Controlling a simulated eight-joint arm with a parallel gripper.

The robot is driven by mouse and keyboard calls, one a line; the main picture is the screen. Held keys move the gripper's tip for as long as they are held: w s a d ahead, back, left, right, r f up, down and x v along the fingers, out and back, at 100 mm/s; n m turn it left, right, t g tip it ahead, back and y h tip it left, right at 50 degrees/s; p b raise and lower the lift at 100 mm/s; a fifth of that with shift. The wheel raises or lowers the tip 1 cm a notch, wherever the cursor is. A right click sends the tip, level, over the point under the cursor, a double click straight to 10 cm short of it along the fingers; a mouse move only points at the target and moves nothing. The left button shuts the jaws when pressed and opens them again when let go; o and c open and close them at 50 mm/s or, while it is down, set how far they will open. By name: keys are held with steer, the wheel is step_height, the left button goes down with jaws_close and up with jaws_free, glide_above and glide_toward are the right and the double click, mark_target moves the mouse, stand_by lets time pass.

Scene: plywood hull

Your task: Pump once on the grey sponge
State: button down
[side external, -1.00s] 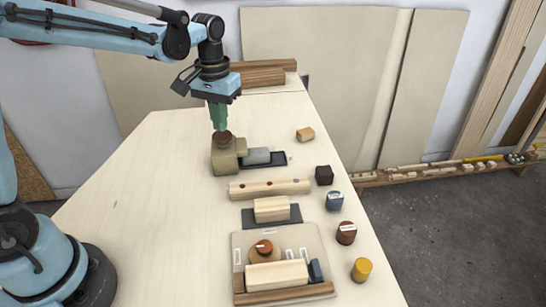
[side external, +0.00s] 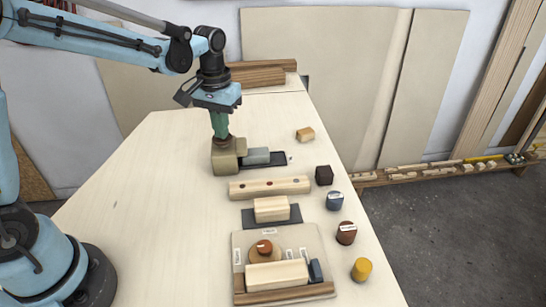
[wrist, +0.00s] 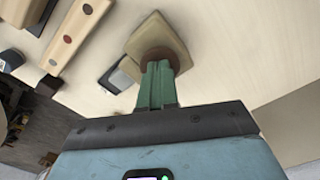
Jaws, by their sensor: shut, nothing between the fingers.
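An olive, block-shaped pump (side external: 225,160) stands on the far part of the plywood table, with a brown round top (wrist: 150,56) partly hidden by my fingers. A grey block, which looks like the sponge (side external: 256,156), lies on a dark tray (side external: 278,160) just right of the pump, under or beside its spout. The grey sponge also shows in the wrist view (wrist: 118,80), beside the pump. My gripper (side external: 220,137) is shut with green fingers pointing down. The fingertips are at the brown top and appear to touch it.
A wooden bar with dark round spots (side external: 270,189), a wood block on a dark pad (side external: 271,209) and a board with several parts (side external: 240,240) lie nearer the camera. Several small blocks and cylinders line the right edge. The table's left side is clear.

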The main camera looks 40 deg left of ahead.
steer(key=shift+f, duration=0.35)
steer(key=shift+r, duration=3.55)
steer(key=shift+s+r, duration=0.2)
steer(key=shift+s, duration=0.2)
steer(key=s+d+f+m+t, duration=0.1)
steer(key=s+d+m+t, duration=0.1)
steer(key=s+t, duration=0.5)
steer(key=s+m, duration=0.1)
steer(key=s, duration=0.3)
steer(key=shift+s+f, duration=0.25)
steer(key=shift+f, duration=0.05)
